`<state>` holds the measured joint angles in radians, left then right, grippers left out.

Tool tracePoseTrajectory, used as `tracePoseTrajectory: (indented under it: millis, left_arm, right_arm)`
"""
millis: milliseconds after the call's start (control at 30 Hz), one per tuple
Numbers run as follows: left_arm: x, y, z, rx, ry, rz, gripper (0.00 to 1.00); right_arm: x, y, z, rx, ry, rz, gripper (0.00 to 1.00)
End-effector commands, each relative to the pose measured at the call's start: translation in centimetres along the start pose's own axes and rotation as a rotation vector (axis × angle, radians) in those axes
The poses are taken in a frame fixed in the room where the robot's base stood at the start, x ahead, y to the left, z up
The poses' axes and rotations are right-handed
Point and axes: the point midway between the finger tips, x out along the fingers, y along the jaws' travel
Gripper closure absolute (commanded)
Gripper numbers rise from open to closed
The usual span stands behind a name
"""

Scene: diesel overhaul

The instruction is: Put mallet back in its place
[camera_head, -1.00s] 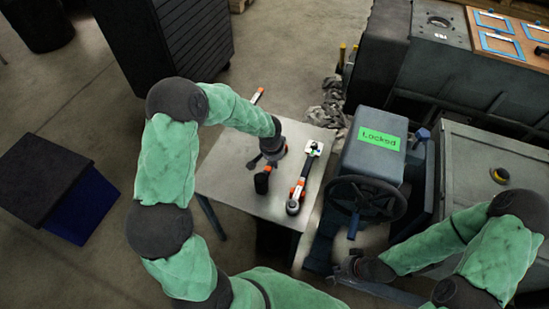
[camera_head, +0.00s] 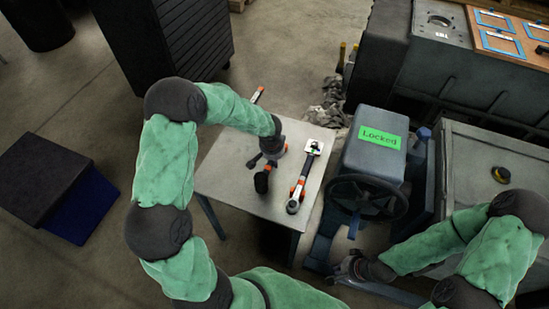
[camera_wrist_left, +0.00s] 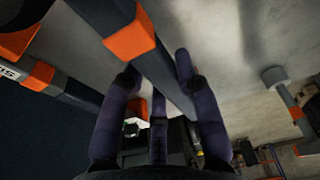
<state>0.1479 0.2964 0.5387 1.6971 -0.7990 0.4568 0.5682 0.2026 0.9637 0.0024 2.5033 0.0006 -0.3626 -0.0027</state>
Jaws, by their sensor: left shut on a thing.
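The mallet (camera_head: 262,181), a dark tool with orange trim, is at the worktable's front part, partly under my left gripper (camera_head: 275,155). In the left wrist view a dark bar with an orange band (camera_wrist_left: 130,40) runs between the fingers of my left gripper (camera_wrist_left: 180,75); I take it as the mallet's handle. The gripper is shut on it; the mallet's far end is out of that view. I cannot tell whether the mallet touches the table. My right gripper (camera_head: 350,266) is low at the right, away from the mallet, too dark and small to read.
The grey worktable (camera_head: 230,190) also bears an orange-and-black wrench-like tool (camera_head: 303,177) right of the mallet. A machine with a green "Locked" sign (camera_head: 380,138) and a handwheel (camera_head: 367,198) stands close on the right.

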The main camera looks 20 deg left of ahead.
Motion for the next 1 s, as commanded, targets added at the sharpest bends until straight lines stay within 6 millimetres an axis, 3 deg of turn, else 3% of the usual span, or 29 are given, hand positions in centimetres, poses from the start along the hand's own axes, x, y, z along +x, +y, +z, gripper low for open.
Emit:
tracePoseTrajectory:
  millis: [733, 767, 833, 867, 1000]
  left_arm:
    - [2.3, 0.0, 0.4, 0.000, 0.001, 0.000, 1.00]
    - [2.2, 0.0, 0.4, 0.000, 0.001, 0.000, 0.66]
    - [2.1, 0.0, 0.4, 0.000, 0.001, 0.000, 0.46]
    - [2.1, 0.0, 0.4, 0.000, 0.001, 0.000, 0.41]
    - [2.1, 0.0, 0.4, 0.000, 0.001, 0.000, 0.41]
  right_arm:
    - [2.2, 0.8, -0.1, 0.000, 0.000, 0.000, 1.00]
    - [2.2, 0.8, -0.1, 0.000, 0.000, 0.000, 1.00]
    - [2.1, 0.7, -0.1, 0.000, 0.000, 0.000, 1.00]
    - [2.1, 0.7, -0.1, 0.000, 0.000, 0.000, 1.00]
    - [2.1, 0.7, -0.1, 0.000, 0.000, 0.000, 1.00]
